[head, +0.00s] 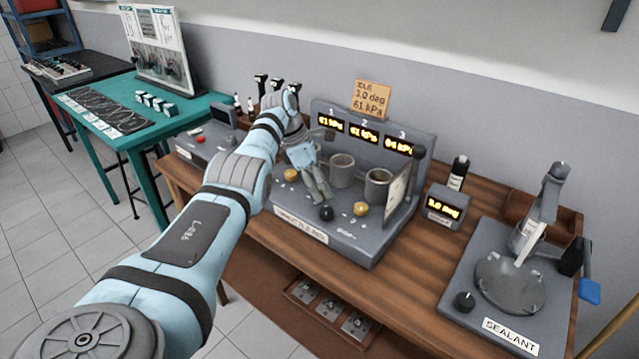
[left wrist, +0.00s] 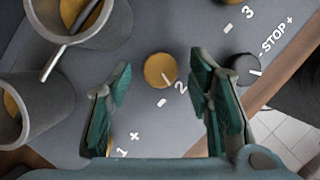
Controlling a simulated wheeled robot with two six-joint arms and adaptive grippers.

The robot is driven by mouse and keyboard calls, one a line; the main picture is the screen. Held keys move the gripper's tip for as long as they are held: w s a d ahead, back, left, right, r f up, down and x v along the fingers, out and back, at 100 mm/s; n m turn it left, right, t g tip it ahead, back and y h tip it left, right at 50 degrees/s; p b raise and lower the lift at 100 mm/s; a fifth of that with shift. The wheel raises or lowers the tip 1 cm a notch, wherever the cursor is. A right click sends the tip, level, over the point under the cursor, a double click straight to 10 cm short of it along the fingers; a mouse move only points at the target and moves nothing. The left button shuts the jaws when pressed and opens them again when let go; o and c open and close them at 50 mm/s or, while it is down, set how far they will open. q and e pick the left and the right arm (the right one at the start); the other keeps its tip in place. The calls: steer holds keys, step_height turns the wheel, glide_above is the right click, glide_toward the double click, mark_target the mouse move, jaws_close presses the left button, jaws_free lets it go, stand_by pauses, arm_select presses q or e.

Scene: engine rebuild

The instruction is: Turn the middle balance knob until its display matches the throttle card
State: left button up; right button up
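The middle balance knob, a gold disc marked 2 (left wrist: 160,70), lies on the grey rig panel in the left wrist view; my gripper hides it in the head view. My left gripper (head: 319,198) is low over the panel. In the left wrist view the left gripper (left wrist: 163,85) is open, its fingers on either side of the knob and apart from it. The middle display (head: 364,133) looks like 61 kPa, though small. The throttle card (head: 372,99) behind the rig reads idle, 3.0 deg, 61 kPa. My right gripper is out of view.
A black stop knob (head: 326,213) and gold outer knobs (head: 291,175) (head: 361,208) sit close by. Metal cups (head: 377,185) stand behind them. A small display box (head: 443,206) and the sealant station (head: 510,285) are to the right.

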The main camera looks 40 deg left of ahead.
arm_select(q)
steer(key=v, duration=1.2)
steer(key=shift+a, duration=0.1)
